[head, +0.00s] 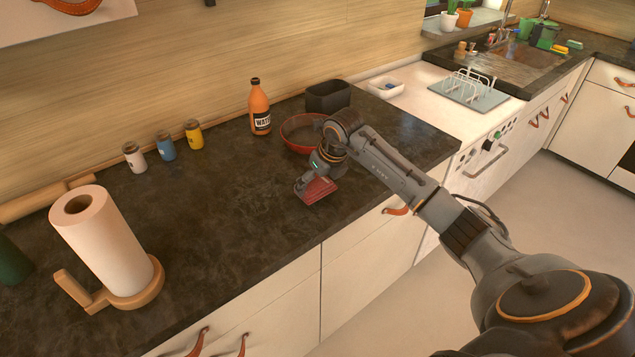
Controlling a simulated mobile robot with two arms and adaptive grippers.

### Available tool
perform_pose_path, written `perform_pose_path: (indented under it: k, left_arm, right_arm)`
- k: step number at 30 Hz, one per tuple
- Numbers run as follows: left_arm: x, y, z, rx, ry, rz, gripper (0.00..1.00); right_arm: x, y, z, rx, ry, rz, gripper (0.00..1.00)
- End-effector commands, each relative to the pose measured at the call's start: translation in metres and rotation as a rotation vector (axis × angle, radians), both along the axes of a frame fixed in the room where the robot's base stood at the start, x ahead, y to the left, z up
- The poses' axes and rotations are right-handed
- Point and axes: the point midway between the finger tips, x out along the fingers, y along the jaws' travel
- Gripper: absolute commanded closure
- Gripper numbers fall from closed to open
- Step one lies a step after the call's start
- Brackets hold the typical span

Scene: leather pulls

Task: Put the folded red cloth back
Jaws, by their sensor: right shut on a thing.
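The folded red cloth (318,191) is at the front part of the dark countertop (230,215), near its front edge. My right gripper (314,181) is over it from above and shut on it. The cloth is low, at or just above the counter; I cannot tell whether it touches. The fingertips are partly hidden by the wrist and the cloth. My left gripper is not in view.
Several small jars (166,146) and a paper towel roll (100,240) stand left. The counter's middle is clear.

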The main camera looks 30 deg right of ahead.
Motion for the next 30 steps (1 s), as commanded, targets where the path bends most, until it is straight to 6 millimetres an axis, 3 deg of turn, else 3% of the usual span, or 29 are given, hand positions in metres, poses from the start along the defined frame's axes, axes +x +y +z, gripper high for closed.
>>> perform_pose_path:
  k: [3, 14, 15, 16, 30]
  left_arm:
    - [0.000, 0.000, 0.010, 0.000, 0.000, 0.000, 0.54]
    - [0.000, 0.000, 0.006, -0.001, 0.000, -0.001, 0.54]
    - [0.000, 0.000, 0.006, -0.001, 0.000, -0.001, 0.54]
    - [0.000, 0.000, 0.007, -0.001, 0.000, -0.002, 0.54]
    - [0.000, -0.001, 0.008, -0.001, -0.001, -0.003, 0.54]
  right_arm:
    - [0.000, 0.000, -0.011, 0.003, 0.001, -0.002, 0.36]
    - [0.000, 0.000, -0.018, 0.001, -0.002, -0.001, 0.36]
    - [0.000, 0.000, -0.018, 0.001, -0.002, -0.001, 0.05]
    - [0.000, 0.000, -0.017, 0.001, -0.002, -0.001, 0.00]
    - [-0.001, -0.001, -0.010, 0.000, -0.003, -0.001, 0.00]
